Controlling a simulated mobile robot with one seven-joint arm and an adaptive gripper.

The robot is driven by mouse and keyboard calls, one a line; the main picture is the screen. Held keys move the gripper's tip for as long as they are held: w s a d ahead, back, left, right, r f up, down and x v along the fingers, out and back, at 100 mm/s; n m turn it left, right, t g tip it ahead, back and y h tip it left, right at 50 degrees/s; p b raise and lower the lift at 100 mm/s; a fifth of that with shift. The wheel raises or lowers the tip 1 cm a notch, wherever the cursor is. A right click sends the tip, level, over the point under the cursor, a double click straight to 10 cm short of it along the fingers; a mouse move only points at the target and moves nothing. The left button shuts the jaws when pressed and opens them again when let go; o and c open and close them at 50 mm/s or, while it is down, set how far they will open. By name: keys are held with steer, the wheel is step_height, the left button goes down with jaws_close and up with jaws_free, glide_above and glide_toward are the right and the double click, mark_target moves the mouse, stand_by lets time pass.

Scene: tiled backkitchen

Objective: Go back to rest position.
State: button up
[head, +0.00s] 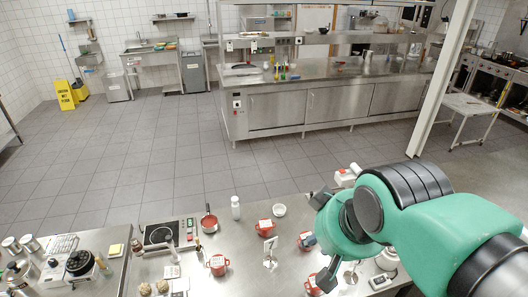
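My arm reaches in from the right edge, over the steel counter (110,277) at the front. My gripper (318,242) is at the arm's left end, above the right part of this counter. Dark parts of it show around the green wrist. The wrist hides much of it, so I cannot tell whether its fingers are open or shut, or whether anything is between them.
Red pots (217,265), a red saucepan (209,222), a white bottle (235,208), a hob (160,234) and a scale (383,280) stand on the counter. Tiled floor (130,160) lies clear behind it. A steel island (300,105) and a white post (440,85) stand beyond.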

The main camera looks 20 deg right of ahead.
step_height(320, 180, down, 16)
steer(key=b, duration=1.5)
steer(key=shift+r, duration=0.2)
stand_by(3.4)
steer(key=o, duration=1.7)
steer(key=shift+w+r, duration=0.1)
steer(key=shift+r, duration=0.05)
steer(key=shift+o, duration=0.6)
steer(key=shift+w+d+r+p, duration=0.2)
steer(key=shift+w+p, duration=0.05)
steer(key=shift+p, duration=0.2)
steer(key=w+d+g+p, duration=0.5)
steer(key=w+d+p, duration=0.7)
steer(key=p, duration=0.3)
steer(key=shift+w+d+f+g+p, duration=0.25)
steer(key=shift+d+f+g+p, duration=0.1)
steer(key=shift+f+p, duration=0.1)
